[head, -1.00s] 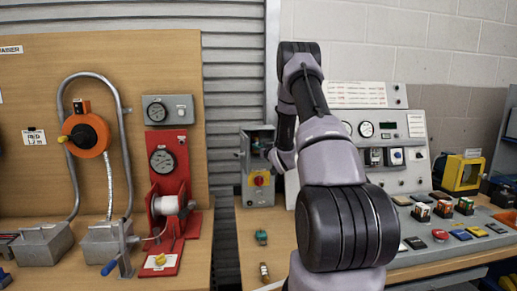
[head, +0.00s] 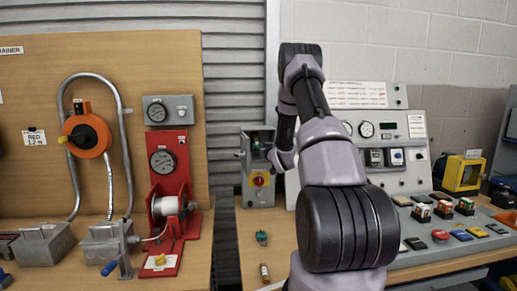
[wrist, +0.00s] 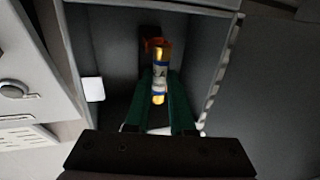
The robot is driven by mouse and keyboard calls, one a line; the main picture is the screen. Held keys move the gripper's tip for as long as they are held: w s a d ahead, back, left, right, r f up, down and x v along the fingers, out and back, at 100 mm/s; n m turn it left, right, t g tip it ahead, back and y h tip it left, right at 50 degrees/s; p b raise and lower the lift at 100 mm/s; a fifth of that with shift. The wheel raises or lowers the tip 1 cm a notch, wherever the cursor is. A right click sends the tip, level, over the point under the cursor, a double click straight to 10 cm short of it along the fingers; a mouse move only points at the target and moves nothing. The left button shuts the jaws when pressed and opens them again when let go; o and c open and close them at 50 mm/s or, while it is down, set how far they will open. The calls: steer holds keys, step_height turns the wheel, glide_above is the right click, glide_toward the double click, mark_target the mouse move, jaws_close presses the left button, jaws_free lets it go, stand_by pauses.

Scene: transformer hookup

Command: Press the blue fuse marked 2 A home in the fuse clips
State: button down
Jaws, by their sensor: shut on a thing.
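The blue fuse (wrist: 159,71), with brass end caps and blue bands, shows in the wrist view inside an open grey box (wrist: 212,60). My gripper (wrist: 159,84) has green fingers, one on each side of the fuse, and is shut on it. The fuse's far end is at an orange-brown clip (wrist: 154,44); I cannot tell whether it is fully seated. The 2 A marking is not readable. In the head view, the grey box (head: 246,160) stands at the back of the bench, and my arm hides most of its opening and the gripper.
A sloped control panel (head: 388,150) stands right of the box. In the wrist view, the box walls leave little room beside the fingers.

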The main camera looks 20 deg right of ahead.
steer(key=shift+w+d, duration=0.15)
steer(key=shift+w, duration=0.45)
steer(key=shift+w+d, duration=0.15)
steer(key=shift+w, duration=0.45)
steer(key=c, duration=0.7)
jaws_free()
steer(key=shift+s+a, duration=0.25)
steer(key=shift+s, duration=0.55)
steer(key=shift+s+a, duration=0.2)
steer(key=shift+s, duration=0.65)
steer(key=shift+s+a, duration=0.25)
steer(key=shift+s, duration=0.55)
